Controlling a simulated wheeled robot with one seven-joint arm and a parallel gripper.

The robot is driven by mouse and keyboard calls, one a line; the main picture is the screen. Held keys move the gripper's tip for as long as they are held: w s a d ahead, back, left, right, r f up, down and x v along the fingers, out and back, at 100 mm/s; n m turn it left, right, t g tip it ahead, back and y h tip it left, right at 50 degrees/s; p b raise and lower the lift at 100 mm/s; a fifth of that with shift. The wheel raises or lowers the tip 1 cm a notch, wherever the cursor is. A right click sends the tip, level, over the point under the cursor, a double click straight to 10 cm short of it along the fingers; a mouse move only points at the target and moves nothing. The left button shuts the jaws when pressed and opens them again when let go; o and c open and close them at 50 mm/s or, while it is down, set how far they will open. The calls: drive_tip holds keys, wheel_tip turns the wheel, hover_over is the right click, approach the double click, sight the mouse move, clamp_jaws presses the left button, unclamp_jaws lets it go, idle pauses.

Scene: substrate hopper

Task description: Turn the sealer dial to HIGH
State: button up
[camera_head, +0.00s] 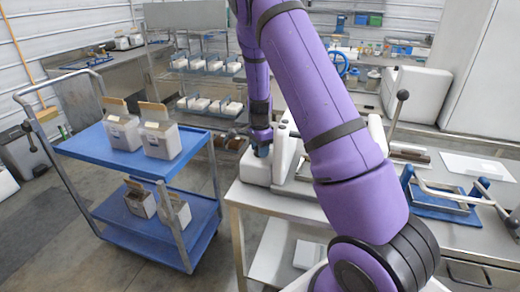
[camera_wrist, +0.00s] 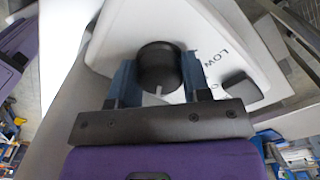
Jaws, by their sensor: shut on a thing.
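The sealer (camera_wrist: 110,40) is a white machine on the metal bench; in the head view its white body (camera_head: 254,170) shows beside my gripper (camera_head: 262,150). In the wrist view the round black dial (camera_wrist: 158,62) sits on its panel, with a short white mark at its lower edge. The word LOW is printed to the right of the dial; HIGH cannot be read. My gripper (camera_wrist: 158,78) has its blue fingers on either side of the dial, shut on it. My arm hides much of the sealer in the head view.
A black square button (camera_wrist: 240,87) lies right of the dial. A blue two-shelf cart (camera_head: 90,146) with several open boxes stands left of the bench. A lever with a black knob (camera_head: 403,95) rises right of my arm, near a blue-based frame (camera_head: 440,205).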

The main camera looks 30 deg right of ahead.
drive_tip(key=o, duration=0.9)
drive_tip(key=shift+r, duration=0.1)
wheel_tip(320, 180, up, 11)
drive_tip(key=shift+f, duration=0.15)
idle(0.4)
